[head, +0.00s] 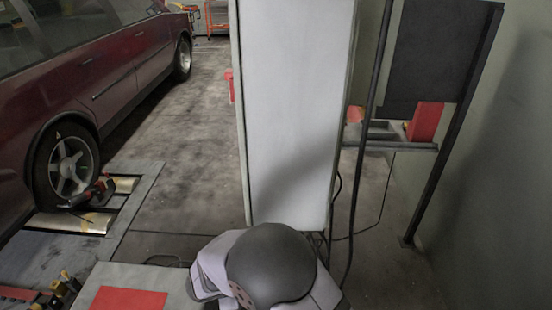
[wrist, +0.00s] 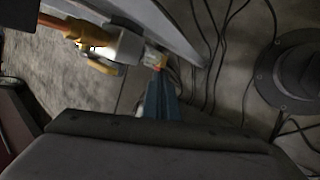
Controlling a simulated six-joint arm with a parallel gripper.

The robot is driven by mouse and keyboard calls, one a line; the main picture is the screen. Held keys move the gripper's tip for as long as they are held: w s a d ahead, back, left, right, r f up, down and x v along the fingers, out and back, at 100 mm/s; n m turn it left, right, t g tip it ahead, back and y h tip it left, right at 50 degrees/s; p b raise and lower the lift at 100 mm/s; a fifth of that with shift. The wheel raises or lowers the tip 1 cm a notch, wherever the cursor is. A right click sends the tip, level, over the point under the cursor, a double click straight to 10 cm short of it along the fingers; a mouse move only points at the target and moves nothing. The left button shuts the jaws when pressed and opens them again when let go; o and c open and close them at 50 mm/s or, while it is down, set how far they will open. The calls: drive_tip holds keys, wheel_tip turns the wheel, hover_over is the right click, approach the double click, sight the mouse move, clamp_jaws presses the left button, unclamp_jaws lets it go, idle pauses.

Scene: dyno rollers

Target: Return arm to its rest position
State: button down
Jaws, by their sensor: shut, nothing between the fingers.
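My gripper (wrist: 161,92) shows in the wrist view as a narrow blue-grey shape rising from a wide dark grey part of my own at the bottom. It is shut, with nothing visible between its fingers. In the head view I cannot make out the gripper. A dark dome and pale grey parts at the bottom middle there look like mine. A yellow, white and grey fitting (wrist: 108,45) lies beyond and left of the fingertips in the wrist view; I cannot tell whether they touch.
A dark red car (head: 110,70) stands at left, its wheel by the rollers (head: 83,221). A tall white cabinet (head: 292,110) stands in the middle. A dark rack (head: 432,55) is at right. Cables (wrist: 208,60) cross the floor near a black round base (wrist: 292,72). Floor between car and cabinet is clear.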

drive_tip(key=s+d+r+m+g+h+p, duration=0.15)
drive_tip(key=d+r+m, duration=0.4)
drive_tip(key=d, duration=0.65)
drive_tip(key=s+d+r+m+g+y+p, duration=0.45)
drive_tip(key=s+d+r+m, duration=0.45)
drive_tip(key=s+d+m, duration=0.5)
wheel_tip(320, 180, down, 44)
drive_tip(key=a+b, duration=0.1)
drive_tip(key=b, duration=4.4)
drive_tip(key=shift+s+f, duration=0.2)
